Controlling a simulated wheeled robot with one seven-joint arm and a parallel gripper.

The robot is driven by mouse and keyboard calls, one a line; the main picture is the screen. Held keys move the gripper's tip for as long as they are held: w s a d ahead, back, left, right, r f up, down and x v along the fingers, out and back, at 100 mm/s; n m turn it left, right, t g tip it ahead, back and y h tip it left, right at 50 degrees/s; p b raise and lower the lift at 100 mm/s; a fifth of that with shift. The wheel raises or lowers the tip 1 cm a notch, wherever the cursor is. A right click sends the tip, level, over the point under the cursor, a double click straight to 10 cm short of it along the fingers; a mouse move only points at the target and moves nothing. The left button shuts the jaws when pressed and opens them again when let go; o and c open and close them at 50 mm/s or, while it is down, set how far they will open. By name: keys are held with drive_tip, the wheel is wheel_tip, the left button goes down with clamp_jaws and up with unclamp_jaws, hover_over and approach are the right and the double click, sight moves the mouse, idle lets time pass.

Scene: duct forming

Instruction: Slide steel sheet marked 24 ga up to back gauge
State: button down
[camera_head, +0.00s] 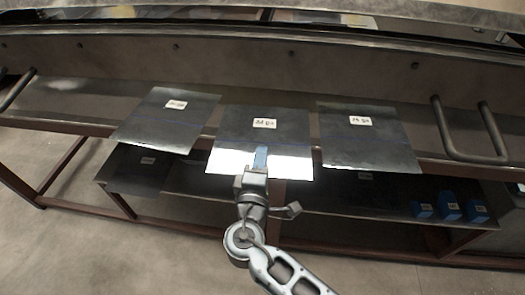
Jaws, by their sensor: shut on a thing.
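Three dark steel sheets lie side by side on the bench ledge, each with a small white label. The labels are small and blurred, so I cannot read for sure which one says 24 ga. The middle sheet (293,137) lies flat, its bright front edge overhanging the ledge. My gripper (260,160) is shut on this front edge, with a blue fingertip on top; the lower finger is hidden. The left sheet (150,124) and the right sheet (385,148) also overhang the ledge. The back gauge cannot be made out clearly; a long bar (230,62) with several holes runs behind the sheets.
Metal handles stand at the right (470,135) and left (18,90) of the ledge. A lower shelf (330,207) holds more sheets and several blue blocks (449,211) at the right. Narrow gaps separate the three sheets. Bare ledge lies behind them.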

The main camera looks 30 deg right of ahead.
drive_tip(key=v, duration=2)
drive_tip(key=shift+r, duration=0.25)
drive_tip(key=shift+w+d, duration=0.1)
drive_tip(key=shift+w, duration=0.05)
